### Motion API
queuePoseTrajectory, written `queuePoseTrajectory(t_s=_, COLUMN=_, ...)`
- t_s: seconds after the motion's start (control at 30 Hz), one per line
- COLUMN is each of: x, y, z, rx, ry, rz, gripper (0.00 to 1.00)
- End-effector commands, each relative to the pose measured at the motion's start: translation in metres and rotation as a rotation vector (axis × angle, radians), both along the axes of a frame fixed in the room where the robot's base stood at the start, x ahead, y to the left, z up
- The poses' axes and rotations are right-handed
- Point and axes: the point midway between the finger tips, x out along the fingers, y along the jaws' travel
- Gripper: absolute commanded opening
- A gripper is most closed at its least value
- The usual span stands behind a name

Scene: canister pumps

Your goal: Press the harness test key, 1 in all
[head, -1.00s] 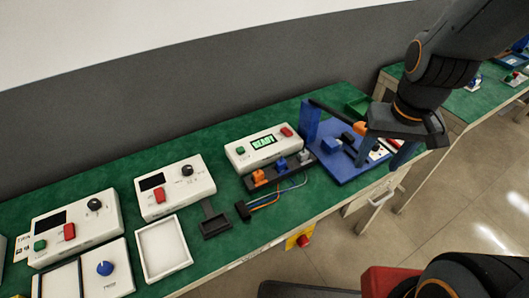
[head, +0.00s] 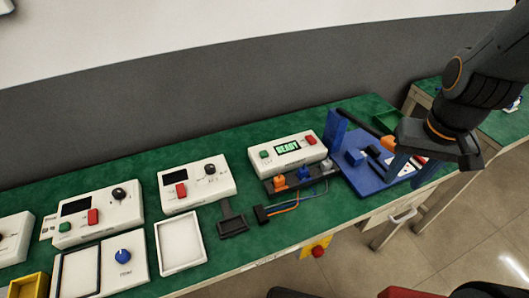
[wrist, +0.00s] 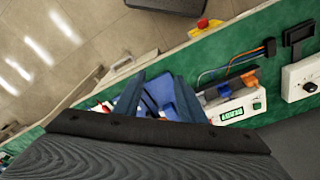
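The harness tester (head: 291,158) is a white box on the green bench with a lit green display (head: 287,147) that appears to read READY. A green key (head: 264,154) is at its left end and a red key (head: 310,140) at its right end. In front is a dark strip with orange, blue and grey connectors (head: 303,175). My gripper (head: 415,168) is over the blue fixture, right of the tester. In the wrist view its two fingers (wrist: 158,97) stand apart with nothing held. The tester (wrist: 245,103) lies beyond the right finger there, its green key (wrist: 257,106) visible.
The blue fixture (head: 370,182) with an upright post stands right of the tester. Two other white boxes with knobs (head: 197,186) (head: 97,216), a white tray (head: 180,242) and a black holder (head: 232,222) are to the left. A yellow-backed red stop button (head: 318,252) is on the bench front.

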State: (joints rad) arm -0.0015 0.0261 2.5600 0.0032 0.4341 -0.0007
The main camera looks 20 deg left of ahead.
Motion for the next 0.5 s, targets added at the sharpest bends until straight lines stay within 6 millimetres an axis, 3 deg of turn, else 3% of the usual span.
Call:
queuePoseTrajectory(t_s=0.03, x=0.0000, y=0.0000, z=0.0000, rx=0.000, ry=0.000, rz=0.000, gripper=0.28)
queuePoseTrajectory(t_s=0.2, x=0.0000, y=0.0000, z=0.0000, rx=0.000, ry=0.000, rz=0.000, gripper=0.00)
queuePoseTrajectory(t_s=0.5, x=0.0000, y=0.0000, z=0.0000, rx=0.000, ry=0.000, rz=0.000, gripper=0.00)
